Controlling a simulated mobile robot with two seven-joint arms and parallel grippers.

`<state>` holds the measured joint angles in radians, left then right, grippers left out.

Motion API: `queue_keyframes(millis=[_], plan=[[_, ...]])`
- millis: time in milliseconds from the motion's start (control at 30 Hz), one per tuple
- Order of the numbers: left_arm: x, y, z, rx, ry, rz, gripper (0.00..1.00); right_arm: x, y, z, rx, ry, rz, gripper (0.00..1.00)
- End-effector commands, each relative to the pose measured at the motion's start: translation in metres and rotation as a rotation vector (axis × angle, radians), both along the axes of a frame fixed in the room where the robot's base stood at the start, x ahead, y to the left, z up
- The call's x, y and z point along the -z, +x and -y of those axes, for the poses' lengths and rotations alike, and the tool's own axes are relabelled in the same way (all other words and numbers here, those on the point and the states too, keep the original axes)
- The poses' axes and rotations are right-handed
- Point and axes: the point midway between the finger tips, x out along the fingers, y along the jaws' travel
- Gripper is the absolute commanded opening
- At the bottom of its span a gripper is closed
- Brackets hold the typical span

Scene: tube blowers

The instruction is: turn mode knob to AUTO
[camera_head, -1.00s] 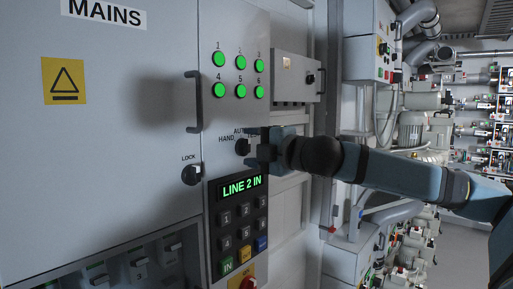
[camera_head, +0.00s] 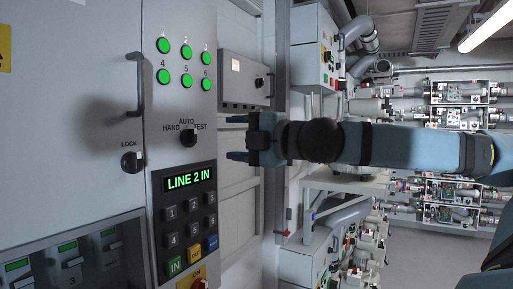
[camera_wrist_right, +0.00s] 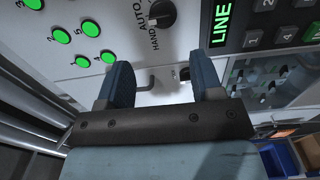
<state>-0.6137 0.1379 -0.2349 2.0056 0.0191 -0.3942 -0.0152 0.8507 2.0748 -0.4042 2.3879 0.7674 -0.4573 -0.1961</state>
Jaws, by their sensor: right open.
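The black mode knob (camera_head: 189,138) sits on the grey panel among the labels HAND on the left, AUTO above and TEST on the right. The knob also shows at the top of the right wrist view (camera_wrist_right: 160,13), beside the AUTO and HAND lettering. My right gripper (camera_head: 237,138) is open and empty, to the right of the knob and apart from it. In the wrist view its two fingers (camera_wrist_right: 163,78) stand wide apart with nothing between them. My left gripper is not in view.
Green lamps (camera_head: 185,65) sit above the knob, and a LINE 2 IN display (camera_head: 189,180) with a keypad (camera_head: 190,218) below. A LOCK knob (camera_head: 132,162) and a door handle (camera_head: 136,82) are to the left. A small grey box (camera_head: 243,80) stands behind my gripper.

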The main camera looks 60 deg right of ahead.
Motion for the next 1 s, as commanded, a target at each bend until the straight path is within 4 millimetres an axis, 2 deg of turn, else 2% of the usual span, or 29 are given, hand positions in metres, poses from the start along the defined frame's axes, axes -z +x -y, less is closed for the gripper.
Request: queue_keyframes(millis=[100, 333, 1000], plan=[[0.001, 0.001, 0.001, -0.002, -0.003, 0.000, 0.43, 0.000, -0.019, 0.002, 0.005, -0.001, 0.002, 0.60], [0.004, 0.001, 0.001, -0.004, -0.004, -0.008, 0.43, 0.000, -0.038, 0.004, 0.002, 0.001, 0.001, 0.60], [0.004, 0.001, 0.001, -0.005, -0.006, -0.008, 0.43, 0.000, -0.041, 0.004, 0.001, 0.002, 0.000, 0.60]])
